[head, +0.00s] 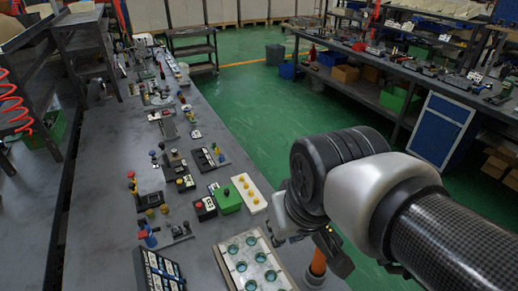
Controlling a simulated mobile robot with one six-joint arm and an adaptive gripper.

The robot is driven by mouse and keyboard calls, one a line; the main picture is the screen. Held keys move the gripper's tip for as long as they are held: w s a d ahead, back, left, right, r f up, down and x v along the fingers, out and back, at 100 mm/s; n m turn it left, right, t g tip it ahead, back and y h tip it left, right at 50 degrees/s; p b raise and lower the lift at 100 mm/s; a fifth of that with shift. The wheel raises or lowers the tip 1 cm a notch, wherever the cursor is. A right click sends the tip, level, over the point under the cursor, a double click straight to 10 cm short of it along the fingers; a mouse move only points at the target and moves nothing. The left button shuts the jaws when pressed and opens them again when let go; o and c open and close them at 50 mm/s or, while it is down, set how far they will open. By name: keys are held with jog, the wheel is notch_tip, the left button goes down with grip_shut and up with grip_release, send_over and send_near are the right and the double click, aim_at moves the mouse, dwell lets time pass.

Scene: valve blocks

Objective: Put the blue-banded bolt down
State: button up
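My gripper (335,255) is at the lower middle of the head view, over the right edge of the near workbench. My wrist and forearm reach in from the right and cover most of it. Its fingers are mostly hidden, and their opening does not show. An orange cylinder (318,262) shows just below and left of the gripper. Whether the gripper holds it or it stands behind cannot be told. I cannot make out a blue band on any bolt. A pale tray (246,254) with several round teal-rimmed holes lies on the bench, left of the gripper.
The grey workbench (100,215) carries a green block (228,200), a white plate with yellow knobs (255,203), a black labelled block (158,272) and several small valve blocks. Green floor (262,115) is open between it and the cluttered right-hand bench. A blue cabinet (440,130) stands at right.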

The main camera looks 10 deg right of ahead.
jog(key=s+d+f, duration=0.1)
jog(key=s+d, duration=0.1)
jog(key=s, duration=0.4)
jog(key=shift+s+f+m, duration=0.15)
jog(key=shift+f+m, duration=0.2)
jog(key=shift+m, duration=0.05)
